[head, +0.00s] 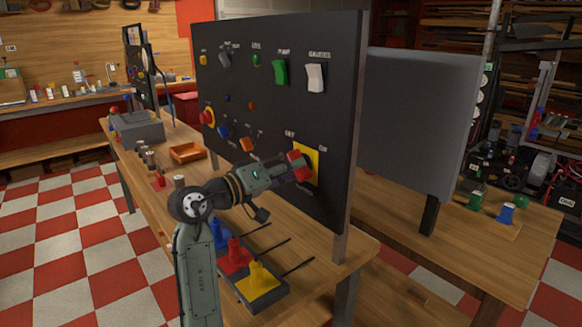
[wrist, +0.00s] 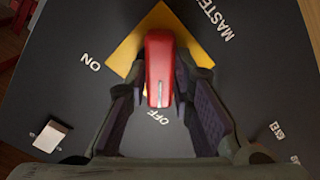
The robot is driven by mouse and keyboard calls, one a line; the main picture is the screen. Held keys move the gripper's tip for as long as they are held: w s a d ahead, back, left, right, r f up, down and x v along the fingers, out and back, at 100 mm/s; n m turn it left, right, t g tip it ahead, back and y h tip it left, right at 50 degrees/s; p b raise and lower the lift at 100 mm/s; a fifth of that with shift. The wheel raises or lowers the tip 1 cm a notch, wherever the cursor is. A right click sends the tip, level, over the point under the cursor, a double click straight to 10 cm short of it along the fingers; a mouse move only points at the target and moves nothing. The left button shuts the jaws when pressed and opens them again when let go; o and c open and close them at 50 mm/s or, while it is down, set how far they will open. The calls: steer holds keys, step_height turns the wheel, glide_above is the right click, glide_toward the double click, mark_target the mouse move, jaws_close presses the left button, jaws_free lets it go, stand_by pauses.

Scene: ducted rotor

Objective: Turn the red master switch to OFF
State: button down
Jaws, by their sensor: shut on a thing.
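The red master switch (head: 298,163) sits on a yellow square plate (head: 314,157) low on the black panel's right part. In the wrist view, the red handle (wrist: 160,62) stands between the two fingers of my gripper (wrist: 161,84), which is shut on it. The white line on the handle points down in that view, towards the OFF lettering just below it. ON is printed to the left, and MASTER at the upper right. The yellow plate (wrist: 126,48) is partly hidden by the handle and fingers. In the head view, my gripper (head: 292,172) reaches the switch from the left.
The black panel (head: 230,100) also carries a green rocker (head: 280,72), a white rocker (head: 314,78) and several knobs. An orange tray (head: 187,153) and blue, red and yellow pieces (head: 258,277) stand on the wooden bench (head: 320,243) below. A grey panel (head: 415,120) stands at right.

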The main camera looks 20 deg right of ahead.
steer(key=c, duration=1.4)
jaws_free()
steer(key=shift+a, duration=0.1)
steer(key=v, duration=1.1)
steer(key=shift+s+a, duration=0.15)
steer(key=shift+a, duration=0.25)
steer(key=shift+a+r, duration=0.1)
